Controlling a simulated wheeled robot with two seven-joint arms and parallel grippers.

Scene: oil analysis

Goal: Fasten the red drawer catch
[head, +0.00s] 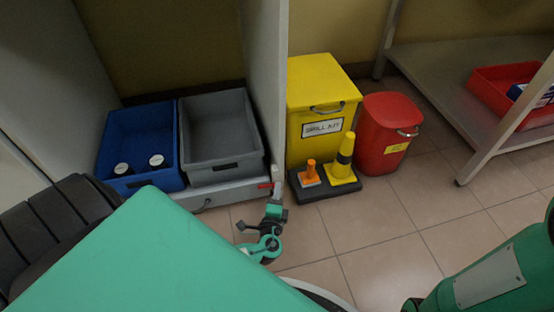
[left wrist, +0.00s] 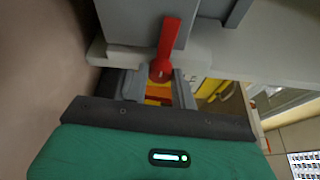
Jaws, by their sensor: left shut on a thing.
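The red drawer catch (head: 265,186) is a small red bar at the right end of the pale drawer front (head: 228,190), beside the cabinet's side panel. In the left wrist view the catch (left wrist: 169,40) is a long red lever with a rounded end between my fingertips. My left gripper (head: 275,190) is at the catch and shut on it; it also shows in the left wrist view (left wrist: 159,88). My own arm covers part of the drawer front in the head view. My right gripper is out of view.
A yellow spill kit box (head: 318,90), a yellow cone (head: 344,160) and a red bin (head: 387,130) stand to the right. The floor in front is clear.

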